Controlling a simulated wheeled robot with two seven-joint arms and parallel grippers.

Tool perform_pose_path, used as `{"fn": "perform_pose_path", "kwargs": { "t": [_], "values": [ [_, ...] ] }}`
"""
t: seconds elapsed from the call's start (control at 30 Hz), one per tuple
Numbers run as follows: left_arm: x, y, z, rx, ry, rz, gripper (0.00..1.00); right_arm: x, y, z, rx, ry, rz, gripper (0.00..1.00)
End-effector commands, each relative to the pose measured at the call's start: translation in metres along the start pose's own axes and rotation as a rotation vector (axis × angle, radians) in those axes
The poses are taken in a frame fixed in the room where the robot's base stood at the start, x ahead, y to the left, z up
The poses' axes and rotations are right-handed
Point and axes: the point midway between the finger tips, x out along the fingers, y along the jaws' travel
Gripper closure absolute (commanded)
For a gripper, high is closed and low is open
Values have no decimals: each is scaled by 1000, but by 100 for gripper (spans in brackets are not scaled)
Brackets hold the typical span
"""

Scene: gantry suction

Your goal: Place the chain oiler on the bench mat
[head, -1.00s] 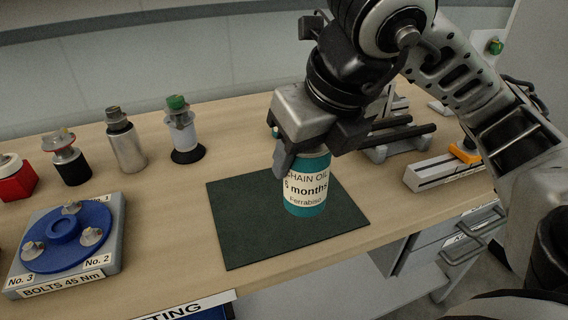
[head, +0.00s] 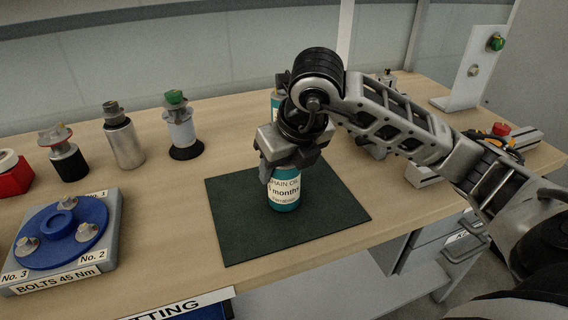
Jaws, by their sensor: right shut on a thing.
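The chain oiler (head: 285,192) is a teal bottle with a pale label reading "CHAIN OIL" and "6 months". It is upright over the middle of the dark green bench mat (head: 240,235). My right gripper (head: 284,166) is shut on its upper part from above and hides its top. The bottle's base looks on or very close to the mat; I cannot tell whether it touches. My left gripper is not in view.
A blue disc on a grey bolt block (head: 112,250) stands left of the mat. Several suction cups and cylinders, such as the green-topped one (head: 180,130), line the back left. Another teal item (head: 276,100) shows partly behind my gripper. A white upright panel (head: 472,75) stands at right.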

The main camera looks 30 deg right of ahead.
Motion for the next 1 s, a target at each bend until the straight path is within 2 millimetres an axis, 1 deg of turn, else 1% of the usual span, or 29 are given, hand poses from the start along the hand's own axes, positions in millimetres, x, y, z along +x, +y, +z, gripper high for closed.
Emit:
{"fn": "perform_pose_path", "kwargs": {
  "t": [0.27, 0.37, 0.4, 0.43, 0.47, 0.73, 0.83, 0.93, 1.0],
  "values": [
    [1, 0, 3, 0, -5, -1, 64, 1, 0, 0, 0, -4, 0, 82],
    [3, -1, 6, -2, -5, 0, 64, 5, 0, -2, 0, -4, 0, 82],
    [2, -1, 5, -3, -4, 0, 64, 4, 0, -2, 0, -1, 0, 38],
    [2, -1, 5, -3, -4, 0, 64, 3, 0, -2, 0, -1, 0, 30],
    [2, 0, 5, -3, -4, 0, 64, 3, 0, -2, 0, -1, 0, 24],
    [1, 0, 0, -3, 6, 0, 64, 3, 0, -1, 0, -1, 0, 24],
    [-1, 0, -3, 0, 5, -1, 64, -2, 0, 0, 0, -2, 0, 24],
    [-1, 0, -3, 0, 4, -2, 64, -16, 0, 1, -2, -6, 1, 24],
    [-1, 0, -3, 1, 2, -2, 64, -30, 0, 1, -1, -8, 0, 24]
  ]
}}
